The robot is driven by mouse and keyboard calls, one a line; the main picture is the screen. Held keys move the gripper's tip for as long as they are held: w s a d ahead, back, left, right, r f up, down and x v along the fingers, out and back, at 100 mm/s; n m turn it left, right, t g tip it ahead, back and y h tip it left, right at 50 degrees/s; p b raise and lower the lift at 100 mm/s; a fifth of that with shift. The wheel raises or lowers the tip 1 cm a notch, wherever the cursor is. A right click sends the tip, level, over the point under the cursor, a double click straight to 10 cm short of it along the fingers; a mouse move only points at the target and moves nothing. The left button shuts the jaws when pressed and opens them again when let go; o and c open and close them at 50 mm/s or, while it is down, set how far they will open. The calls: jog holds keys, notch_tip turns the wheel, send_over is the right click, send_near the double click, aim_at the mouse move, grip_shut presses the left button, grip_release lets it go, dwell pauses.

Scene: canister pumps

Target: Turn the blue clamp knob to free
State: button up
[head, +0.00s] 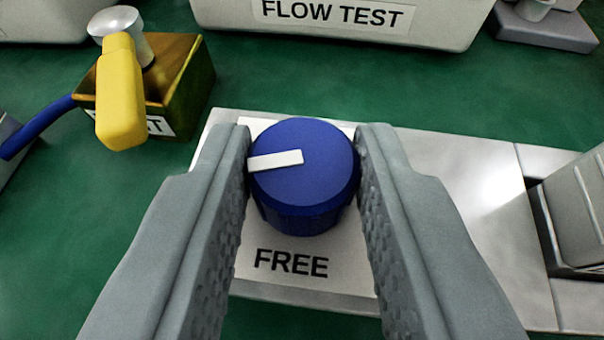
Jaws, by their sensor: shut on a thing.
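The blue clamp knob (312,185) sits on a light plate in the middle of the head view. A white pointer bar on its top points left and slightly down. The word FREE (291,263) is printed on the plate below the knob, on its near side. The pointer does not point at it. My gripper (306,150) is shut on the knob, with one grey finger at its left side and one at its right. Any print behind the knob or under the fingers is hidden.
A metal plate (470,190) extends right to a grey ribbed block (580,215). At the upper left, a box (185,95) holds a yellow-handled tool (120,90) beside a blue hose (38,128). A pale bin labelled FLOW TEST (350,30) stands behind. Green surface lies between them.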

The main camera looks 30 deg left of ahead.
jog(key=shift+w+d+n+g+y, duration=0.15)
jog(key=shift+n+g+y, duration=0.7)
jog(key=shift+n+y, duration=0.3)
jog(key=shift+w+d+n+g+y, duration=0.1)
jog(key=shift+d+n+g+y, duration=0.05)
jog(key=shift+n+g+y, duration=0.85)
jog(key=shift+n+y, duration=0.35)
jog(key=shift+n, duration=0.1)
jog(key=o, duration=1)
jog(key=shift+c, duration=0.2)
jog(key=v, duration=1.7)
jog(key=shift+r, duration=0.2)
jog(key=shift+s, duration=0.15)
